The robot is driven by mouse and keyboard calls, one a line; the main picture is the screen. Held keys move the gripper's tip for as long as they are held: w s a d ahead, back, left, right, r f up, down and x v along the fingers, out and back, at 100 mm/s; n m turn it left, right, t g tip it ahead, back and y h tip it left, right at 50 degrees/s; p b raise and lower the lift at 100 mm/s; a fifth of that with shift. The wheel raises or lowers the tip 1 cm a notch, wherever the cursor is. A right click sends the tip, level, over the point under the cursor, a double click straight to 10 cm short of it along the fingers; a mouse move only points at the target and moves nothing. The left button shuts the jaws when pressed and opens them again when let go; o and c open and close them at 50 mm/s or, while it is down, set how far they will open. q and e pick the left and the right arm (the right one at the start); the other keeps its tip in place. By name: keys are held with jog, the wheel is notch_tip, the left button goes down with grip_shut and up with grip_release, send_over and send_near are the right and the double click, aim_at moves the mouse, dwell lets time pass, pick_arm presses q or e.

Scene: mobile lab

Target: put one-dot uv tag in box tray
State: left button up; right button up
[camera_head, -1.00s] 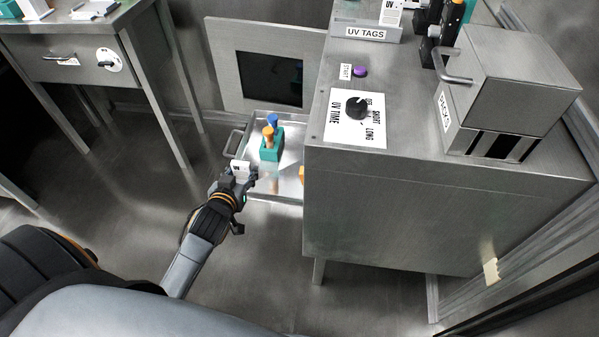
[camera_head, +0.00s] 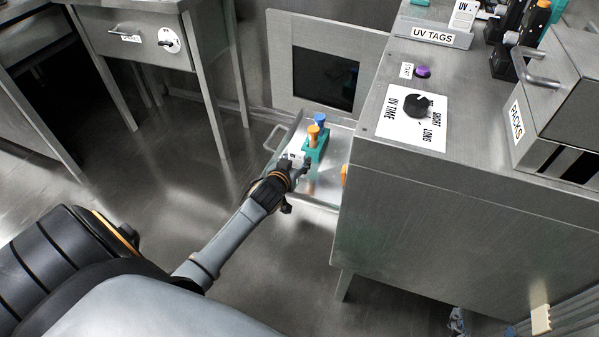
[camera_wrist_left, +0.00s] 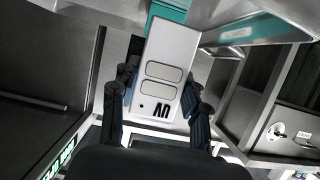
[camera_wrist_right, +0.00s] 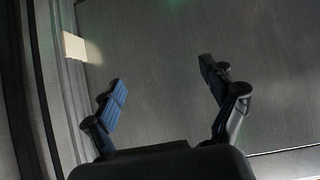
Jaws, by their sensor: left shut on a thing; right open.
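My left gripper (camera_head: 297,168) is shut on a white UV tag (camera_wrist_left: 164,65). The tag has two rounded panels, "UV" lettering and one dark dot on its face in the left wrist view. In the head view the gripper covers much of the tag, at the left part of the pulled-out metal box tray (camera_head: 322,190). I cannot tell whether the tag touches the tray. A teal holder (camera_head: 314,155) with an orange-topped piece (camera_head: 313,133) and a blue-topped piece (camera_head: 320,119) stands in the tray. My right gripper (camera_wrist_right: 165,90) is open and empty.
The metal UV box (camera_head: 440,200) with a purple start button (camera_head: 423,72) and a time dial (camera_head: 417,105) stands right of the tray. A UV TAGS holder (camera_head: 432,36) and a PACKS box (camera_head: 560,100) stand on top. Floor left of the tray is clear.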

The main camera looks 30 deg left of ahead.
pick_arm(q)
jog(key=shift+w+a+f+b, duration=0.2)
jog(key=shift+w+f+b, duration=0.25)
jog(key=shift+w+f, duration=0.5)
notch_tip(320, 180, down, 4)
jog(key=shift+w+r+b, duration=0.1)
jog(key=shift+r+b, duration=0.1)
jog(key=shift+b, duration=0.85)
pick_arm(e)
jog(key=w+a+r+t+y, duration=0.1)
jog(key=w+r+t, duration=0.1)
jog(key=r+t, duration=0.2)
jog(key=w+a+r+t+y, duration=0.1)
jog(key=w+a+r+t, duration=0.1)
jog(key=r, duration=0.7)
jog(key=w+t, duration=0.1)
jog(key=t, duration=0.1)
jog(key=shift+a+r+t+y, duration=0.2)
jog(key=shift+r+t+y, duration=0.15)
jog(key=shift+t+y, duration=0.05)
pick_arm(q)
jog(key=shift+f, duration=0.1)
pick_arm(e)
jog(key=shift+r, duration=0.1)
pick_arm(q)
jog(key=o, duration=1)
jog(key=shift+o, duration=0.2)
pick_arm(e)
jog(key=shift+r, duration=0.15)
jog(key=shift+w, duration=0.1)
